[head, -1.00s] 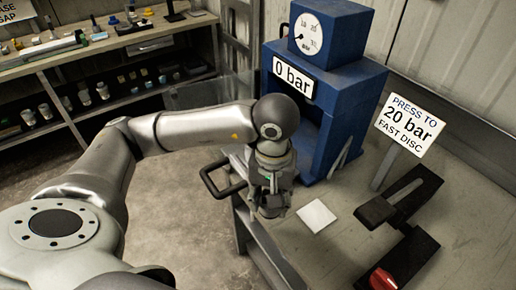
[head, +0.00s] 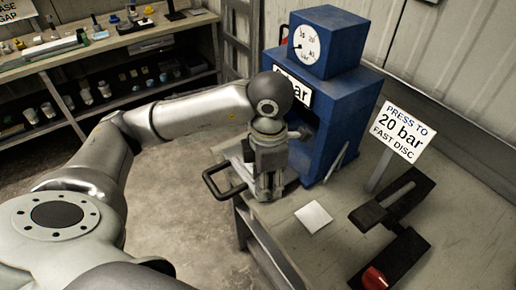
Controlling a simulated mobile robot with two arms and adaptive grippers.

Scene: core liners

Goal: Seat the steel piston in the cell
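My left gripper (head: 267,188) is low over the bench, in front of the blue press (head: 345,110) and next to the black bar handle (head: 225,184). The arm comes in from the left and the gripper points down. Its fingers are too small and dark to tell whether they are open or shut, or whether they hold anything. I cannot make out the steel piston or the cell; the gripper and wrist cover much of the press opening. My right gripper is not in view.
A gauge (head: 304,45) tops the press. A "press to 20 bar" sign (head: 402,131), a white square (head: 314,217) and a black lever unit with a red knob (head: 375,278) are on the right. A shelf bench (head: 30,66) stands at the back left.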

